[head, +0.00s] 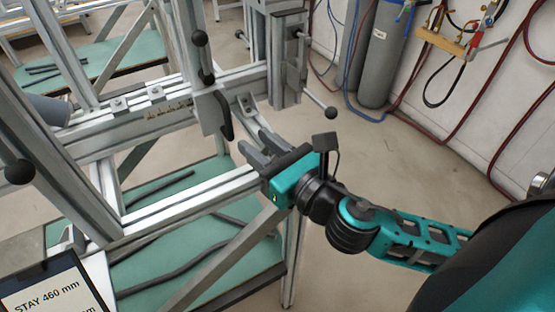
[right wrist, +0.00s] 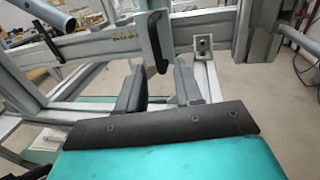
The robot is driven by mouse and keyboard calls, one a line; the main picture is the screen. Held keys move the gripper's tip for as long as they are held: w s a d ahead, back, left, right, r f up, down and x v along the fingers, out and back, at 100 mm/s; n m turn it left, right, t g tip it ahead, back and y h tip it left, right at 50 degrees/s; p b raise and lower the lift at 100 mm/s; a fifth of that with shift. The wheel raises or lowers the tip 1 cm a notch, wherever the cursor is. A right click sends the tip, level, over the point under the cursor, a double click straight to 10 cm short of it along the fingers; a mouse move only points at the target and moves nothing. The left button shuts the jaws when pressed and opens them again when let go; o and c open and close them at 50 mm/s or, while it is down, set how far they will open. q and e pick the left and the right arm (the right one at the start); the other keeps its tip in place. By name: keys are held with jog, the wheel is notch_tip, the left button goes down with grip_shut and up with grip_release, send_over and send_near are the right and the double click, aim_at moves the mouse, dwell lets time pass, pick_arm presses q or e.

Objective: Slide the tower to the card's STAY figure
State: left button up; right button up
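The card (head: 48,290) at the bottom left of the head view reads "STAY 460 mm"; a lower line is cut off. A metal rail (head: 140,125) crosses the frame and carries a small scale (head: 168,108), its figures too small to read. A plate with a dark upright handle (head: 224,115) sits on the rail just right of the scale, at what looks like the sliding tower; the handle also shows in the right wrist view (right wrist: 157,40). My right gripper (head: 254,141) is open and empty, its fingers pointing at the handle but apart from it. My left gripper is out of view.
Black ball-ended levers (head: 200,38) stick out around the frame, one (head: 330,112) to the right. Green shelves (head: 160,262) hold dark strips below. A grey cylinder (head: 383,55) and hoses stand by the back wall. The floor right of the frame is clear.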

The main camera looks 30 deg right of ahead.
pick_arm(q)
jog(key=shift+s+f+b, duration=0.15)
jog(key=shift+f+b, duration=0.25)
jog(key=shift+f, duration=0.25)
pick_arm(e)
jog(key=shift+s+d, duration=0.25)
jog(key=shift+s, duration=0.85)
jog(key=shift+s+d, duration=0.2)
jog(key=shift+s, duration=0.85)
